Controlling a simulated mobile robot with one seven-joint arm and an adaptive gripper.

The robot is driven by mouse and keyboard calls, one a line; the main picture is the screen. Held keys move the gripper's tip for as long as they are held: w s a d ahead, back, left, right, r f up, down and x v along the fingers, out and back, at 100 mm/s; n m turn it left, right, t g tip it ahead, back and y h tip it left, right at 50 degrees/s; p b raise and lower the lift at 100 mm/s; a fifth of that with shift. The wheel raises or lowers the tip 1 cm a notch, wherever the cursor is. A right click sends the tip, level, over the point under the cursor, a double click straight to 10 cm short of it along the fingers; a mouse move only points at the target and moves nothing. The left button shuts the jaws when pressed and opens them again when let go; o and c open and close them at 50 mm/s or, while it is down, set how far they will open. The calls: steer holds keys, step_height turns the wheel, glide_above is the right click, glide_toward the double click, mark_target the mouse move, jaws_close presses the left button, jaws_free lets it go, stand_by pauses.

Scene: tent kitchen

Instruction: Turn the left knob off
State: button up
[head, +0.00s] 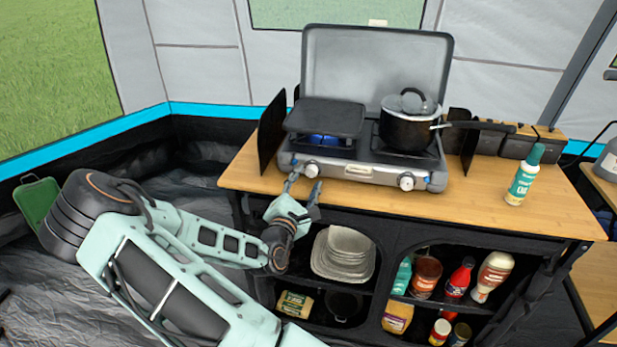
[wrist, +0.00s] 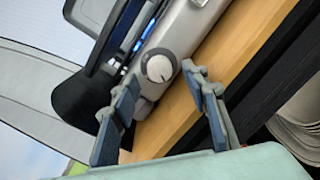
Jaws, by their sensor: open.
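The camp stove (head: 352,172) stands on the wooden counter with its lid up. Its left knob (head: 312,168) is on the front panel, and a blue flame (head: 325,139) shows under the griddle above it. In the wrist view the left knob (wrist: 158,67) is a white dial with a dark ring, ahead of and between the fingertips. My gripper (head: 303,187) is open and empty, just in front of and below the knob; its fingers also show in the wrist view (wrist: 160,84). They look apart from the knob. The right knob (head: 406,181) is farther along the panel.
A dark griddle (head: 325,117) covers the left burner, and a lidded pot (head: 407,130) sits on the right one. A dark windscreen panel (head: 272,138) stands left of the stove. A green-capped bottle (head: 524,178) stands on the right counter.

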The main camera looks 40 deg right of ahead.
steer(key=shift+x, duration=1)
jaws_close()
